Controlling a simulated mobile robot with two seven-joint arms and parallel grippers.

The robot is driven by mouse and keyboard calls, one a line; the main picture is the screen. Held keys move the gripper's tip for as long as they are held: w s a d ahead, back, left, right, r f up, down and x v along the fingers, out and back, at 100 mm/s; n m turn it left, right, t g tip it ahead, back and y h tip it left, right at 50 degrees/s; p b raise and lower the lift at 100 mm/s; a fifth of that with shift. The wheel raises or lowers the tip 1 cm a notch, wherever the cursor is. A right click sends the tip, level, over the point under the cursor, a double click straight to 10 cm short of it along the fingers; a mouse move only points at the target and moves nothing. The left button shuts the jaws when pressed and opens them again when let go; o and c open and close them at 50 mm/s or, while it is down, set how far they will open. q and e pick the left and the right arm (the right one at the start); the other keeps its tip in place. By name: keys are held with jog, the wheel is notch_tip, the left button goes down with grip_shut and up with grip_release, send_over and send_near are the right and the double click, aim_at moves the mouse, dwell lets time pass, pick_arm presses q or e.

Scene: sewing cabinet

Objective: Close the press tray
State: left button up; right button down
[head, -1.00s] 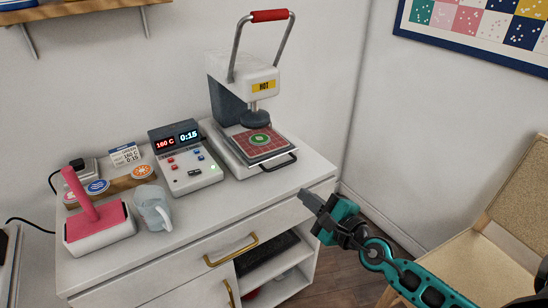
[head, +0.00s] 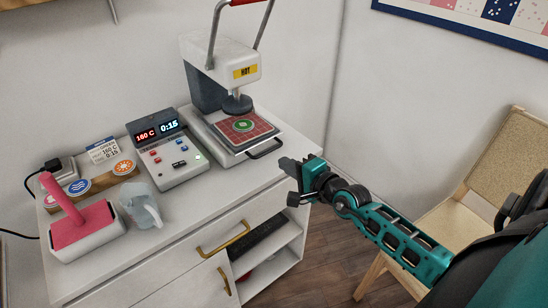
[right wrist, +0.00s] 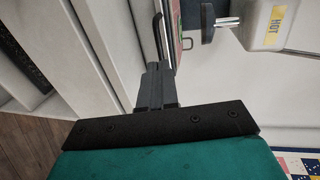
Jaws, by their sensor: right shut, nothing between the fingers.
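The heat press (head: 200,80) stands at the back right of the white cabinet, with a yellow HOT label and its handle raised. Its tray (head: 240,147) is pulled out toward the front and carries a red gridded mat (head: 262,128) with a round green patch (head: 243,125). A black loop handle (head: 266,150) sticks out from the tray's front. My right gripper (head: 284,164) is shut and empty, just in front and to the right of that handle, apart from it in the head view. In the right wrist view the shut fingers (right wrist: 156,85) point toward the tray handle (right wrist: 158,35). My left gripper is not in view.
A control box (head: 172,155) showing 160 C and 0:15 stands left of the press. A chair (head: 480,190) stands at the right. Floor between is clear.

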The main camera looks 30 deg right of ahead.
send_near(258, 145)
jog(key=w+f, duration=0.2)
jog(key=shift+w+a+r, duration=0.2)
jog(key=shift+w, duration=0.15)
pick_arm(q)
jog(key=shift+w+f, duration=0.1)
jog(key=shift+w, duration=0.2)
pick_arm(e)
jog(key=shift+r+b+x, duration=0.15)
jog(key=shift+b+x, duration=0.2)
jog(key=shift+x, duration=0.35)
jog(key=shift+r+b+x, duration=0.15)
jog(key=shift+b+x, duration=0.15)
jog(key=shift+x, duration=0.4)
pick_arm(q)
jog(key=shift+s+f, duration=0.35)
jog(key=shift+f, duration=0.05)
pick_arm(e)
jog(key=shift+r, duration=0.15)
jog(key=shift+w+r, duration=0.1)
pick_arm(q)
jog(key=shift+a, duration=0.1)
pick_arm(e)
jog(key=shift+d, duration=0.1)
